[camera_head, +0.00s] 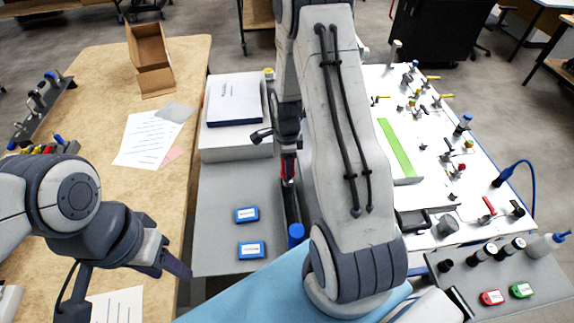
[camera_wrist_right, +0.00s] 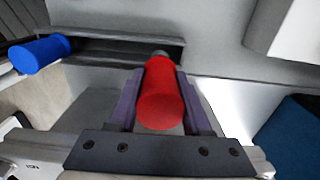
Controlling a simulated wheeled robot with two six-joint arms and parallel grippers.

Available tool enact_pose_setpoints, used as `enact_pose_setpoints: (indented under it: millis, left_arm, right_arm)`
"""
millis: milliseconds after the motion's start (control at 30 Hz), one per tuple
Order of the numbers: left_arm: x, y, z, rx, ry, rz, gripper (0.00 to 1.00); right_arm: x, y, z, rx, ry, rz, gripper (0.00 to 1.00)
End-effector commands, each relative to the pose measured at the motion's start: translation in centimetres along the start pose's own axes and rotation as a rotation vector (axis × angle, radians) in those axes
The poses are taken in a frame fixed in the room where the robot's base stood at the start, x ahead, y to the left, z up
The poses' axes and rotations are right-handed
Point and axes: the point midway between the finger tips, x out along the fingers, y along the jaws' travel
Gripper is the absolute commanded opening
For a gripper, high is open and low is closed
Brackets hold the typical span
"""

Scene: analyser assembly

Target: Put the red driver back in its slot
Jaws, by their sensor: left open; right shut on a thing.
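The red driver (camera_wrist_right: 160,95) is between the two fingers of my right gripper (camera_wrist_right: 165,105), which is shut on its handle. Its metal end points away toward a grey rack (camera_wrist_right: 112,48) with a dark long slot; I cannot tell whether the tip is inside it. In the head view a little of the red driver (camera_head: 288,170) shows below my right gripper (camera_head: 287,150), over the far end of the narrow rack (camera_head: 291,205). My left gripper (camera_head: 168,246) is open and empty near the wooden table's right edge.
A blue driver (camera_wrist_right: 40,53) stands at the rack's other end, also seen in the head view (camera_head: 296,232). Two blue boxes (camera_head: 247,214) lie on the grey surface left of the rack. A white case with a blue-edged booklet (camera_head: 235,102) stands behind. My right arm hides much of the middle.

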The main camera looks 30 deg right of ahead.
Motion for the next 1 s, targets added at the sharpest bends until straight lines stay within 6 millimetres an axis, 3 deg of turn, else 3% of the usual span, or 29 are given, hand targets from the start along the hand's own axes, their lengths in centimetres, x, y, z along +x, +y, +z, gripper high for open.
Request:
enact_pose_setpoints:
  millis: [1000]
  left_arm:
    - [0.77, -0.06, 0.04, 0.000, 0.000, 0.000, 0.50]
  right_arm:
    - [1.04, -0.03, 0.04, 0.000, 0.000, -0.001, 0.00]
